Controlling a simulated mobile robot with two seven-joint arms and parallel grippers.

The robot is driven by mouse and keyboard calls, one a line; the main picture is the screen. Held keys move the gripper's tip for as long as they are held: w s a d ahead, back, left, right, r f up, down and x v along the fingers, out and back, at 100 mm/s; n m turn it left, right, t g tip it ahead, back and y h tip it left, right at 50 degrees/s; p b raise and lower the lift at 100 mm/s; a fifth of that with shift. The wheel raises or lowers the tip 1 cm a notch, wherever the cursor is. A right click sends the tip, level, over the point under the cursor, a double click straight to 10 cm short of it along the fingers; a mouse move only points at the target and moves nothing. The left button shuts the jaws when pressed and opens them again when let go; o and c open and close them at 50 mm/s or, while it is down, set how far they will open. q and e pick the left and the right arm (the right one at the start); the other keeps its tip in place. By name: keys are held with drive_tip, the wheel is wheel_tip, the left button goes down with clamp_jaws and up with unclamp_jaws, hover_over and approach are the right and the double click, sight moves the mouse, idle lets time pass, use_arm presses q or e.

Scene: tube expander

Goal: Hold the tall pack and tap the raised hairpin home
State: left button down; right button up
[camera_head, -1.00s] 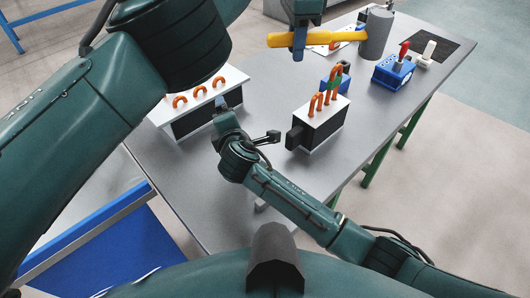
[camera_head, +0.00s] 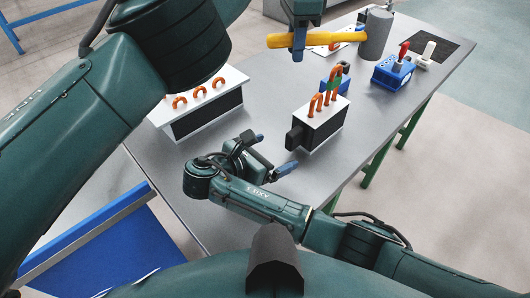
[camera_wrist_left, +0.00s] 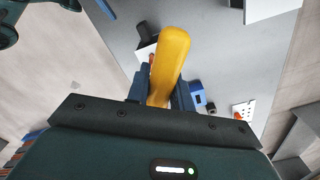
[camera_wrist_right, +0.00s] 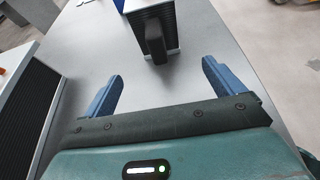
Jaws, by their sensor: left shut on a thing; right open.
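The tall pack (camera_head: 322,130), dark-sided with a white top, stands mid-table with a black handle block (camera_head: 297,137) on its left side. Orange hairpins rise from its top; one with green on it, the raised hairpin (camera_head: 331,90), stands higher than its neighbours. My left gripper (camera_head: 299,42) is shut on the yellow handle of a mallet (camera_head: 340,39), held above the table; the mallet's grey head (camera_head: 376,34) is at the right. My right gripper (camera_head: 270,155) is open and empty, short of the pack. In the right wrist view the black handle block (camera_wrist_right: 155,42) lies ahead between its fingers.
A wider pack (camera_head: 205,112) with several low orange hairpins stands to the left. A blue box with a red knob (camera_head: 394,70), a small white fixture (camera_head: 427,52) and a dark mat (camera_head: 440,45) are at the back right. The table in front of the tall pack is clear.

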sight(296, 144)
drive_tip(key=x, duration=1)
drive_tip(key=c, duration=1.6)
drive_tip(key=o, duration=1)
drive_tip(key=shift+c, duration=1)
drive_tip(key=shift+c, duration=1.2)
drive_tip(key=c, duration=0.4)
